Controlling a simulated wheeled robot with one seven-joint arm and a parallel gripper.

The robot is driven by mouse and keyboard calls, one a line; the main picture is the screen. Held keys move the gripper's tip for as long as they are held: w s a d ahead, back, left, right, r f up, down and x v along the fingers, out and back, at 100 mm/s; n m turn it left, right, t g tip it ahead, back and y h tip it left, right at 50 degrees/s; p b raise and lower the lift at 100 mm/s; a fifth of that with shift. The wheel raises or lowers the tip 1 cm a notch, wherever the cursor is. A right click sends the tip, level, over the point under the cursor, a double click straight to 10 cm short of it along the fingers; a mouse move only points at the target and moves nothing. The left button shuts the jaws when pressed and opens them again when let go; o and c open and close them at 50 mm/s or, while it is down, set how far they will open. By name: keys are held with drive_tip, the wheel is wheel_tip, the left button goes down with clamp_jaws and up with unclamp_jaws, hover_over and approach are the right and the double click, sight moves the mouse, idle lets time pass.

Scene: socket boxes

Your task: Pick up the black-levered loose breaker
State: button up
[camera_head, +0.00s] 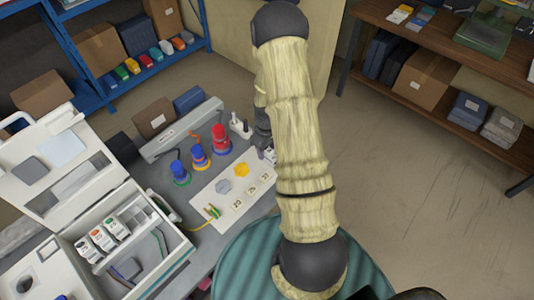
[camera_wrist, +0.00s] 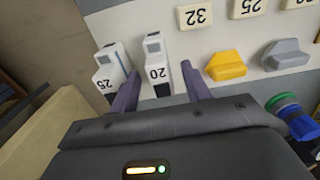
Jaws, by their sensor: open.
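A white breaker marked 20 (camera_wrist: 156,68) stands in the wrist view with a dark lever near its top. A similar white breaker marked 25 (camera_wrist: 109,70), with a grey-dark lever, stands just left of it. My gripper (camera_wrist: 160,85) is open, with one purple finger on each side of the breaker marked 20. Its left finger lies between the two breakers. I cannot tell whether the fingers touch either one. In the head view my arm hides most of this spot; my gripper (camera_head: 262,135) shows only in part at its left edge.
An open white box (camera_head: 165,262) with several breakers (camera_head: 102,238) is at the left.

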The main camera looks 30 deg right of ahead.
drive_tip(key=shift+f, duration=1.05)
clamp_jaws()
